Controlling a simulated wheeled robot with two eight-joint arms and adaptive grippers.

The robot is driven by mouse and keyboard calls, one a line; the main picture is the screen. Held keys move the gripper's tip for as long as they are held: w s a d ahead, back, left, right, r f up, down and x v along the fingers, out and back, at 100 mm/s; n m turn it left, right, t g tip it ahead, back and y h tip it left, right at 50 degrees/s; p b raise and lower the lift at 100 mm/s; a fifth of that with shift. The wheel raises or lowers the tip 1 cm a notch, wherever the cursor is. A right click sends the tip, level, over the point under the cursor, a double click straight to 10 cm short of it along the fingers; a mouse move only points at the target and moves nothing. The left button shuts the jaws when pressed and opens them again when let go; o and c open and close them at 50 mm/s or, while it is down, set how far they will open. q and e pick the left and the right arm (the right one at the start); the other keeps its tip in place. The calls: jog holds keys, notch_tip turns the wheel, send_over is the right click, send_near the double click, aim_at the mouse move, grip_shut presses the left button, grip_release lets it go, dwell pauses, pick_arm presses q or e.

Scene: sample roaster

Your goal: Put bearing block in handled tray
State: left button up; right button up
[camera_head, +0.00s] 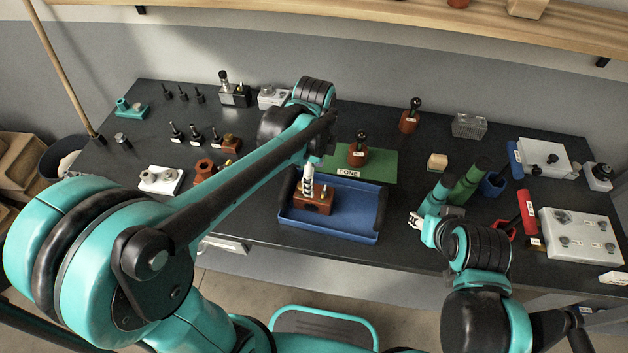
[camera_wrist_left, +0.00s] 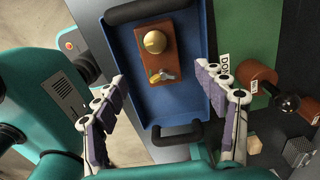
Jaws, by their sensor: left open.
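The handled tray (camera_head: 345,229) is blue with black end handles and stands near the front middle of the table. A reddish-brown block (camera_head: 322,206), which looks like the bearing block, rests inside its left part. The wrist view shows the block (camera_wrist_left: 152,62) with a brass ball and a small brass-and-grey part on top, on the tray floor (camera_wrist_left: 198,20). My left gripper (camera_head: 309,183) is open above the block, its fingers spread apart and clear of it in the wrist view. My right gripper (camera_head: 421,222) is right of the tray; its jaws are too small to read.
A green DONE mat (camera_head: 385,160) lies behind the tray with a brown, black-knobbed tool (camera_head: 358,154) on it. Small fixtures crowd the left. The tray's right half is clear.

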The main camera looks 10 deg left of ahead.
pick_arm(q)
jog(key=s+a+r+n+t, duration=0.4)
jog(key=s+a+n+t, duration=0.3)
jog(key=n, duration=1.1)
jog(key=s+a, duration=0.1)
jog(key=s, duration=0.1)
jog(key=shift+s+a+n, duration=0.35)
jog(key=shift+n, duration=0.05)
pick_arm(e)
jog(key=shift+r, duration=0.25)
